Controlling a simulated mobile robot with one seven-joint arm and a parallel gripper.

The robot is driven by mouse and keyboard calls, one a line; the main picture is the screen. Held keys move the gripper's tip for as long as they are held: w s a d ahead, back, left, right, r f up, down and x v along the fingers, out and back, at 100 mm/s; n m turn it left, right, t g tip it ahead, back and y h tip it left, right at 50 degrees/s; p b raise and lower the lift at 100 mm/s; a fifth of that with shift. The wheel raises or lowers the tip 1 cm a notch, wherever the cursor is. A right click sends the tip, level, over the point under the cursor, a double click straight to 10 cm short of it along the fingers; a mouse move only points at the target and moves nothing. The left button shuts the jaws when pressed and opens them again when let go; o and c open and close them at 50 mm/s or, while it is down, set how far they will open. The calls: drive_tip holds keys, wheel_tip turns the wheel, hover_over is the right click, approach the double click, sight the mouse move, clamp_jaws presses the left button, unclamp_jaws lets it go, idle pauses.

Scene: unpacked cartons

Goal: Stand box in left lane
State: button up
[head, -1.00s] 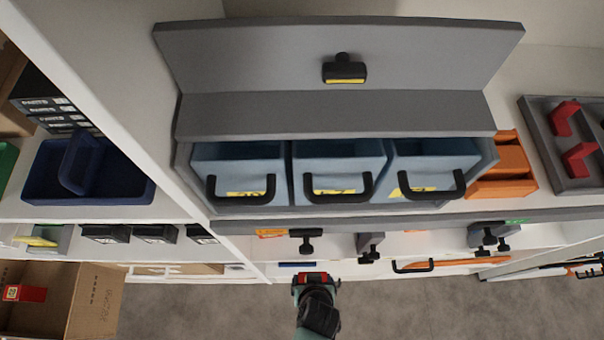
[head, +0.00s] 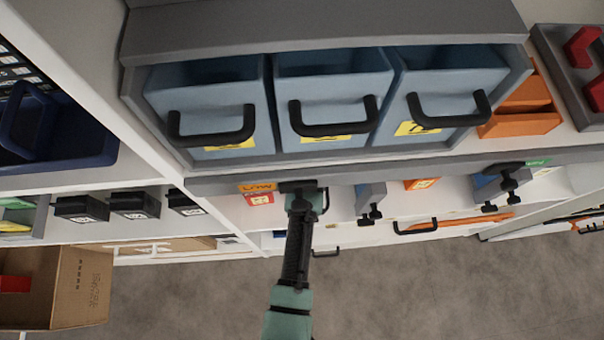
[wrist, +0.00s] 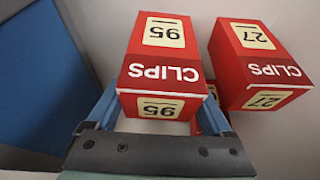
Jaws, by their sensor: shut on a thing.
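My gripper (wrist: 160,112) is shut on a red box (wrist: 160,72) marked CLIPS 95, with a finger at each side of it in the wrist view. A second red box (wrist: 262,65), marked CLIPS 27, stands close to the right of the held one. In the head view my gripper (head: 304,192) reaches the shelf under the blue bins, and its fingertips are hidden by the shelf lip. A red box with a pale label (head: 259,198) shows just left of it; I cannot tell which box this is. A divider (head: 369,193) stands to the right.
Three blue bins (head: 325,95) with black handles sit above, over a grey shelf lip (head: 420,163). A blue panel (wrist: 40,80) fills the left of the wrist view. A carton (head: 75,290) stands at lower left.

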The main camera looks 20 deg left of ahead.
drive_tip(key=shift+b+x, duration=0.65)
drive_tip(key=shift+x, duration=0.3)
drive_tip(key=shift+r, duration=0.15)
drive_tip(key=o, duration=1.4)
drive_tip(key=shift+c, duration=0.2)
drive_tip(key=shift+s, duration=0.1)
drive_tip(key=shift+s+d+r, duration=0.1)
drive_tip(key=shift+s+r, duration=0.05)
drive_tip(key=shift+r, duration=0.25)
drive_tip(key=s+d, duration=0.4)
drive_tip(key=s, duration=0.7)
drive_tip(key=shift+d+b, duration=0.35)
